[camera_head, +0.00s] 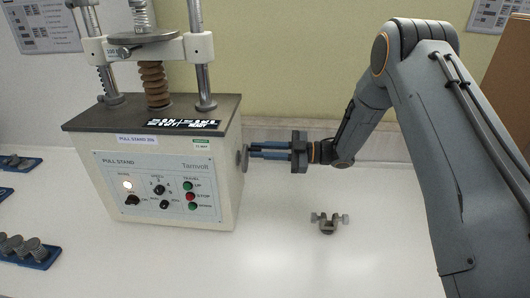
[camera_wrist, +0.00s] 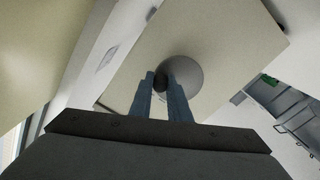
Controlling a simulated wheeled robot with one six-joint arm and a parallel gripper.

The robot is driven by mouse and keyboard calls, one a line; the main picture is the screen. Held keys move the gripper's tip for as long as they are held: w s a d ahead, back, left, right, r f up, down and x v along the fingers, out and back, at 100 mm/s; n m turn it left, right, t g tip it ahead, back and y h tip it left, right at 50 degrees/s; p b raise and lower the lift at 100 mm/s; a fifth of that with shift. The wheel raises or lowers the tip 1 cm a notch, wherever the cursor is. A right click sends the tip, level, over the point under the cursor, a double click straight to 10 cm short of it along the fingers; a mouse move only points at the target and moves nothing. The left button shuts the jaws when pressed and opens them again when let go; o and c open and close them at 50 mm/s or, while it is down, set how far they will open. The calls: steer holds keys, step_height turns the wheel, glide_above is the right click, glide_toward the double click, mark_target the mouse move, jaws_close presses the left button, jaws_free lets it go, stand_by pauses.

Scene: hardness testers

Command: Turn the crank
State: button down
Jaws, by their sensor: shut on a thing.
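The crank is a grey disc (camera_head: 244,158) with a small dark handle, on the right side of the pull stand (camera_head: 160,185). The stand is a cream box with a front control panel. My gripper (camera_head: 254,151) reaches the crank from the right, its blue-grey fingers level. In the wrist view the crank disc (camera_wrist: 190,72) is round and grey, and my gripper (camera_wrist: 162,84) has its fingertips around the dark handle (camera_wrist: 160,81). It is shut on this handle. The far side of the handle is hidden by the fingers.
A small metal clamp (camera_head: 329,222) lies on the white table to the right of the stand. Blue trays with metal parts (camera_head: 28,250) lie at the left. The table in front of the stand is clear. A wall stands close behind.

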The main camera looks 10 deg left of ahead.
steer(key=m+b, duration=0.1)
steer(key=f+m, duration=0.1)
steer(key=m, duration=0.1)
steer(key=shift+w+a+f+m+b, duration=0.1)
steer(key=shift+a+m+b, duration=0.05)
steer(key=shift+m+b, duration=0.2)
steer(key=shift+s+f+m+b, duration=0.25)
steer(key=shift+f+m, duration=0.2)
steer(key=shift+m, duration=1.45)
steer(key=shift+s+f+m+b, duration=0.25)
steer(key=shift+f+m, duration=0.25)
steer(key=shift+m, duration=1.35)
steer(key=shift+s+f+m+b, duration=0.25)
steer(key=shift+f+m, duration=0.2)
steer(key=shift+m, duration=1.45)
steer(key=c, duration=1.7)
jaws_free()
steer(key=shift+o, duration=0.2)
steer(key=d+b, duration=0.2)
steer(key=d, duration=0.6)
steer(key=shift+w, duration=0.25)
